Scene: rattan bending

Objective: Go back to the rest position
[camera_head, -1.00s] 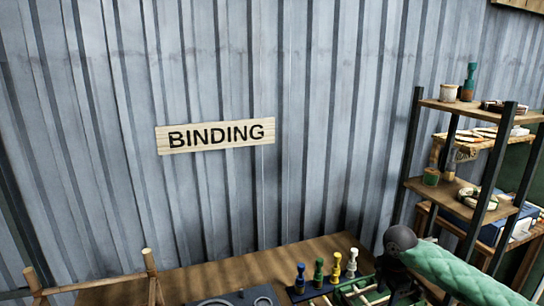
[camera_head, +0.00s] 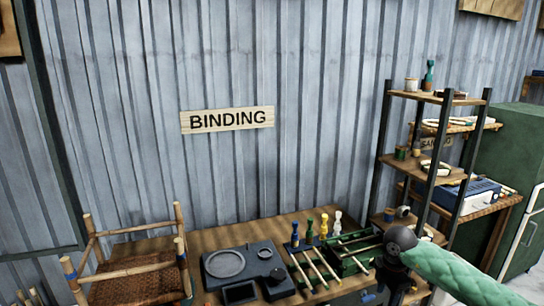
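My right arm comes in from the lower right with a green quilted sleeve and a round black joint. My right gripper (camera_head: 392,278) is a dark shape below that joint, over or in front of the right part of the workbench. Its fingers are not clear, and I cannot tell whether it is open or holds anything. My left gripper is not in view.
A wooden workbench (camera_head: 215,240) stands by the corrugated wall under a BINDING sign (camera_head: 227,119). It bears a dark tool station (camera_head: 240,262), several coloured pegs and a green rack (camera_head: 352,262). A rattan chair frame (camera_head: 135,275) stands left; a shelf (camera_head: 440,98) and green cabinet (camera_head: 515,165) stand right.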

